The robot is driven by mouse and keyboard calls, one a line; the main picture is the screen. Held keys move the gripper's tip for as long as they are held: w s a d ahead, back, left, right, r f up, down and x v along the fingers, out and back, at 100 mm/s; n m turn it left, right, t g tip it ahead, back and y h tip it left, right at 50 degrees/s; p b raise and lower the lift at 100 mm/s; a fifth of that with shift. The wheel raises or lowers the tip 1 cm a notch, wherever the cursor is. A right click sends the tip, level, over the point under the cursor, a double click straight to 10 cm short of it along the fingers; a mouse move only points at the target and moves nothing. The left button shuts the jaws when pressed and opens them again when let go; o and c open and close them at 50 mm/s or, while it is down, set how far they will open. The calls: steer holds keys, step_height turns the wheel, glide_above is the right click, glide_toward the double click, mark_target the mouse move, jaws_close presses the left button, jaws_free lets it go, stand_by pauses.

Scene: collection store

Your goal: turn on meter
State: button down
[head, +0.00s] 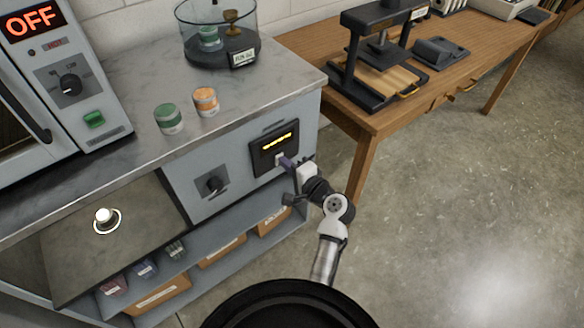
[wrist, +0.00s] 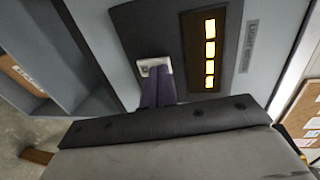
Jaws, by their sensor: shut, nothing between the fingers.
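The meter (head: 274,150) is a black panel on the front of the grey cabinet, with a lit yellow display of dashes. In the wrist view the lit display (wrist: 210,50) shows several yellow bars. A small white switch or button (wrist: 154,66) sits beside the display. My gripper (head: 286,162) is shut and empty, its purple fingertips at the white piece. In the wrist view the fingertips (wrist: 157,82) overlap its lower edge and seem to touch it; I cannot tell whether it is pressed.
A green jar (head: 168,118) and an orange jar (head: 206,102) stand on the counter. An oven (head: 60,85) reads OFF. A wooden table (head: 390,105) with a press stands right. Floor at the right is clear.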

steer(key=shift+w+a+r+g+p, duration=0.1)
steer(key=shift+w+a+g+p, duration=0.25)
steer(key=shift+p, duration=0.75)
steer(key=shift+s+d, duration=0.1)
steer(key=shift+d, duration=0.1)
